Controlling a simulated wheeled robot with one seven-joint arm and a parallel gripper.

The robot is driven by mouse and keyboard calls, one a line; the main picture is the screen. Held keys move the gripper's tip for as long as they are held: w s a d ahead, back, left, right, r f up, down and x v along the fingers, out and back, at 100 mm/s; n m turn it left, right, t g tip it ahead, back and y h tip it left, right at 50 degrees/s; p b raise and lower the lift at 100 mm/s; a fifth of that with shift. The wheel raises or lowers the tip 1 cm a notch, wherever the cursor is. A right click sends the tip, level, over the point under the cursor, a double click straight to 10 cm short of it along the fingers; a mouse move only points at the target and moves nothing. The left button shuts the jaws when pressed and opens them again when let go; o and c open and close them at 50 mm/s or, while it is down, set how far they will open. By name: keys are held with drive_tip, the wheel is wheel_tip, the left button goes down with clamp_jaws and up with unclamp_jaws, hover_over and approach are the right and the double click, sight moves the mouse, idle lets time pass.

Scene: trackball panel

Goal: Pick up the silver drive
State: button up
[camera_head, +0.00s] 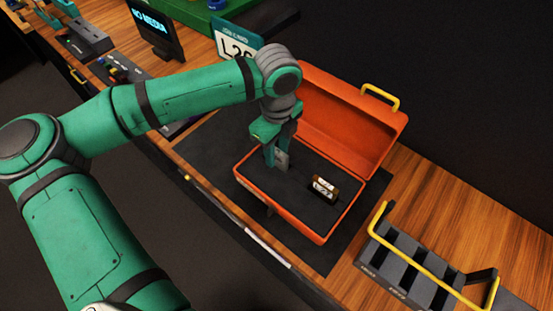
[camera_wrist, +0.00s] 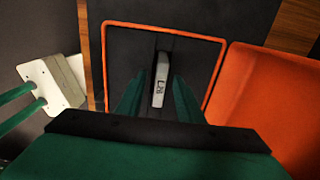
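A silver drive (camera_wrist: 159,84) with dark lettering on its face lies between my gripper's fingers in the wrist view. It is over the dark foam of the open orange toolbox (camera_wrist: 104,62). My gripper (camera_wrist: 160,88) is open around the drive, with a finger on each side and a narrow dark gap to each. In the head view my gripper (camera_head: 275,158) points down into the left part of the toolbox (camera_head: 318,238). A small part of the silver drive (camera_head: 283,162) shows beside the fingers there. Whether it touches the foam is hard to tell.
A dark brown drive with a white label (camera_head: 323,189) stands in the foam to the right. The raised lid (camera_head: 340,120) is behind the box. A grey slotted rack (camera_head: 410,265) with yellow handles stands at right. A screen (camera_head: 152,27) and sign (camera_head: 237,42) stand behind.

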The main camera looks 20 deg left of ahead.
clamp_jaws()
